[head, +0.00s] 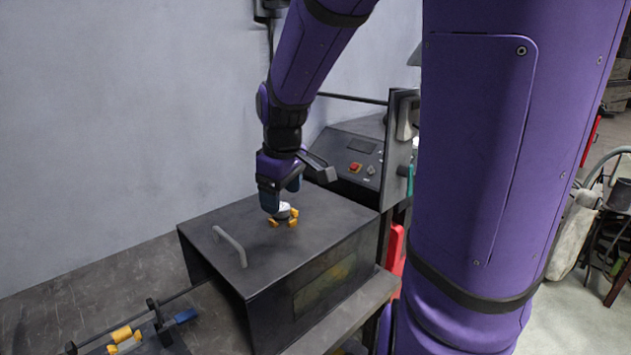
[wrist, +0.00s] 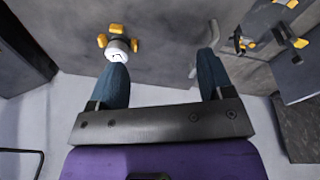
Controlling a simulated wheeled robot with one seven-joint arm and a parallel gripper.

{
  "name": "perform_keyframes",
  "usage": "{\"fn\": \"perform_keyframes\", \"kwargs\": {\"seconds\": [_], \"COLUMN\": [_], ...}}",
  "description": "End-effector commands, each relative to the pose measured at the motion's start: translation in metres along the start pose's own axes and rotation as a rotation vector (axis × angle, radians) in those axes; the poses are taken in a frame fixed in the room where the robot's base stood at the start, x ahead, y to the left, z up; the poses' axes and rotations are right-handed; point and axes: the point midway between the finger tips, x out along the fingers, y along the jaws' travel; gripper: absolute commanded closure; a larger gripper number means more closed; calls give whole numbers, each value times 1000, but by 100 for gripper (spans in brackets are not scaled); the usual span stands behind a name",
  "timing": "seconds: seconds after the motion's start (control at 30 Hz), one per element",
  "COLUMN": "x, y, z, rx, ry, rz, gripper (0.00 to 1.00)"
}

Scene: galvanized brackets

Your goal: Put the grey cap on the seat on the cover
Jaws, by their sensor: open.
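The grey cap (head: 284,209) is a small pale round piece on top of the dark cover (head: 330,215). The seat (head: 292,222) has several orange-yellow prongs, which stand around the cap. In the wrist view the cap (wrist: 118,50) shows among the prongs of the seat (wrist: 116,29); I cannot tell whether it sits level or fully down. My gripper (head: 282,194) is just above the cap. In the wrist view my gripper (wrist: 163,62) is open with nothing between its blue fingers. The left fingertip is close by the cap; contact is unclear.
A grey bar handle (head: 230,246) stands on the cover, left of the seat. A control panel (head: 350,155) with a red button is behind it. A fixture with yellow pieces and a blue grip (head: 186,315) lies on the bench (head: 120,275) at lower left. The wall is close behind.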

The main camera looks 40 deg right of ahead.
Motion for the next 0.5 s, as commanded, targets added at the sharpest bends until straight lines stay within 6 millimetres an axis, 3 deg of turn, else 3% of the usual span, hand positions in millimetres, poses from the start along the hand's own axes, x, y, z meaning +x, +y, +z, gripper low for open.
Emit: {"fn": "perform_keyframes", "kwargs": {"seconds": [0.5], "x": [-76], "y": [-66], "z": [46], "rx": [189], "ry": [118], "rz": [130], "gripper": [26]}}
